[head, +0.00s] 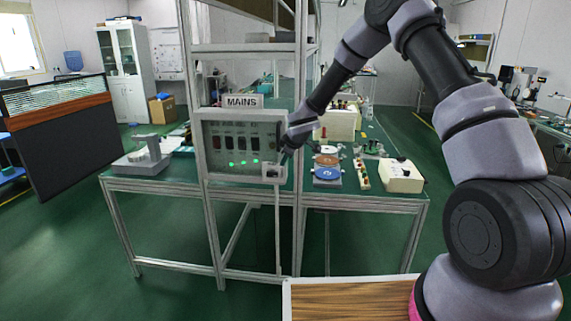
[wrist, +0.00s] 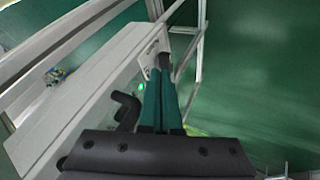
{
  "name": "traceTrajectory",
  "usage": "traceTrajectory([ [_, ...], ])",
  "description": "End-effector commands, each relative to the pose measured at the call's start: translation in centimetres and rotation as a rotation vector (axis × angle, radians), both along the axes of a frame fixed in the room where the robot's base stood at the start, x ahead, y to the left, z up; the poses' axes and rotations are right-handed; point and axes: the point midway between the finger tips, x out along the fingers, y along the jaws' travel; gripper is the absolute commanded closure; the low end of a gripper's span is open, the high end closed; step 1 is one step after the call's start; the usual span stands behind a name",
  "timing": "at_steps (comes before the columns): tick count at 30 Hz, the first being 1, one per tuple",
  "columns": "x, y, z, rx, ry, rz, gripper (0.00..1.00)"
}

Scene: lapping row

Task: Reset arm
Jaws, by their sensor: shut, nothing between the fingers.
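My gripper (head: 283,152) is at the right edge of the grey MAINS panel (head: 199,150), with my arm reaching in from the right. In the wrist view, the two teal fingers of my gripper (wrist: 163,75) lie together, with nothing seen between them. A black bent handle (wrist: 125,108) shows left of the fingers. The panel has a row of dark switches (head: 229,142) and green lights (head: 243,163) below them.
The panel hangs on a metal frame (head: 299,220) in front of a green workbench (head: 395,202). Right of it lie a blue disc (head: 327,174) and a cream box (head: 401,176). A wood-topped surface (head: 345,300) is close in front. Green floor is open at left.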

Motion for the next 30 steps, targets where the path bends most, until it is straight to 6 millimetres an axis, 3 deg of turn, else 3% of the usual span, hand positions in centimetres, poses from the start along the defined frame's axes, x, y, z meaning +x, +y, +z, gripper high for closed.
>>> traceTrajectory([
  [10, -3.1, -1.7, 4.6, 0.000, -0.001, 0.001, 1.00],
  [19, -4.0, -3.4, 7.7, -0.006, -0.013, -0.038, 1.00],
  [23, -4.4, -7.1, 12.1, -0.022, -0.048, -0.172, 1.00],
  [25, -5.1, -10.1, 15.2, -0.027, -0.068, -0.282, 1.00],
  [30, -9.1, -17.1, 22.4, -0.009, -0.094, -0.557, 1.00],
])
